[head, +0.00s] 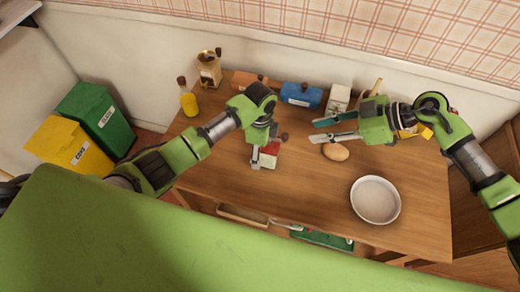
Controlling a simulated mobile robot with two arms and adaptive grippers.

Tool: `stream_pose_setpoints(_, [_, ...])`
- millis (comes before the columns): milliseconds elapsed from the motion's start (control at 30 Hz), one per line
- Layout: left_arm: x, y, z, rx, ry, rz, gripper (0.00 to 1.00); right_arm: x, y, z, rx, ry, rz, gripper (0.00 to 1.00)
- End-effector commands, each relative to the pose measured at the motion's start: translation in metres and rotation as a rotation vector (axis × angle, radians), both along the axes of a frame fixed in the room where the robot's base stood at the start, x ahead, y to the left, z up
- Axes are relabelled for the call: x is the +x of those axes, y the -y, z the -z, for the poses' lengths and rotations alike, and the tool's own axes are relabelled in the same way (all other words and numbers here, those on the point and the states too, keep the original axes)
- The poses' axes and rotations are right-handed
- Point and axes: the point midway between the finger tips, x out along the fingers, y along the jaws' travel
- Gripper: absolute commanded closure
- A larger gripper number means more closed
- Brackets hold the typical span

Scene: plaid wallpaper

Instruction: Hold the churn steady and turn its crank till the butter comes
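A small red-and-white item (268,157) stands on the wooden table under my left gripper (263,152). A dark round knob shows just right of it; it may be the churn with its crank, but the gripper hides most of it. My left gripper points down with its fingers at this item; I cannot tell whether they are shut on it. My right gripper (333,130) is open and empty, its two fingers pointing left, to the right of the knob and above a tan oval item (335,152).
A wooden grinder with a crank (209,70), a yellow bottle (189,103), a blue box (300,95) and a pale box (338,98) stand along the back. A white round bowl (375,200) is at front right. Yellow (70,148) and green (97,117) bins stand left. The front-middle table is clear.

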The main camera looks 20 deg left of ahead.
Motion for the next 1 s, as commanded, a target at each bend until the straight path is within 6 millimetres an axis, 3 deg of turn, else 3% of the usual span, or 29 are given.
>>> stream_pose_setpoints(267, [0.0001, 0.0, 0.0016, 0.0, 0.001, 0.001, 0.35, 0.0, 0.0, 0.0, 0.0, 0.0, 0.0, 0.72])
stream_pose_setpoints(467, [0.0001, -0.0002, 0.0014, 0.0, 0.0, 0.0, 0.84, 0.0, 0.0, 0.0, 0.0, 0.0, 0.0, 0.72])
stream_pose_setpoints(500, [0.0001, -0.0002, 0.0014, 0.0, 0.0, 0.0, 0.87, 0.0, 0.0, 0.0, 0.0, 0.0, 0.0, 0.72])
stream_pose_setpoints(1000, [0.0003, -0.0004, 0.0012, 0.001, 0.001, 0.0, 0.87, 0.0, 0.0, 0.0, 0.0, 0.0, 0.0, 0.72])
